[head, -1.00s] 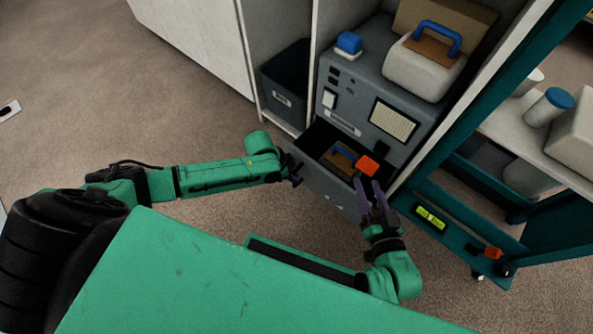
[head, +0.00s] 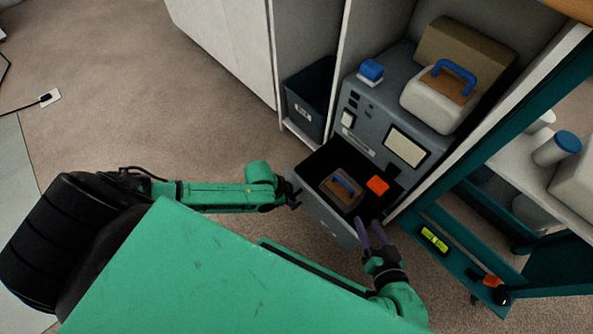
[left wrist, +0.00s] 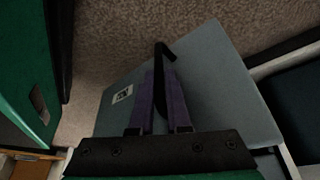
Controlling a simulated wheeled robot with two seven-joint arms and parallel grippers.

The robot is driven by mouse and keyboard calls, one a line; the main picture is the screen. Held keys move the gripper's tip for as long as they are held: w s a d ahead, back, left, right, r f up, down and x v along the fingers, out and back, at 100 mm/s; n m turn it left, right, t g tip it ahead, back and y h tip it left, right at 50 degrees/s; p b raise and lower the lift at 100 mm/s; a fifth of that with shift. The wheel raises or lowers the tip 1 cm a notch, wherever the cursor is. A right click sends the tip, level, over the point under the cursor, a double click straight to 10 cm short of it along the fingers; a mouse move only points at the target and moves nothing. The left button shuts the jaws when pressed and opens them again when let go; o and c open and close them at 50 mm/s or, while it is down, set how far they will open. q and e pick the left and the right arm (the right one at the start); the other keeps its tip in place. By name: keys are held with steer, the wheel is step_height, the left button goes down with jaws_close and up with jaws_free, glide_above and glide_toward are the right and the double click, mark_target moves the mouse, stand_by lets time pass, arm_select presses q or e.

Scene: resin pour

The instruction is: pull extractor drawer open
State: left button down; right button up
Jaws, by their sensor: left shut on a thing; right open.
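The extractor drawer (head: 325,214) is pulled out from the grey extractor cabinet (head: 378,130). Inside it lie a brown block with a blue handle (head: 342,187) and an orange piece (head: 377,186). My left gripper (head: 291,197) is at the left end of the drawer front. In the left wrist view its purple fingers (left wrist: 162,92) are shut on the black drawer handle (left wrist: 162,58), with the grey drawer front (left wrist: 215,85) behind. My right gripper (head: 371,236) is open and empty, beside the drawer's right front corner.
A dark bin (head: 309,98) stands in the shelf left of the cabinet. A white case with a blue handle (head: 440,97) sits on top of the cabinet. A teal cart (head: 455,262) with a green level stands close on the right. The floor in front is clear.

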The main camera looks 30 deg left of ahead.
arm_select(q)
steer(key=shift+s+a, duration=0.2)
steer(key=shift+s, duration=0.15)
steer(key=c, duration=0.9)
jaws_free()
steer(key=shift+r, duration=0.1)
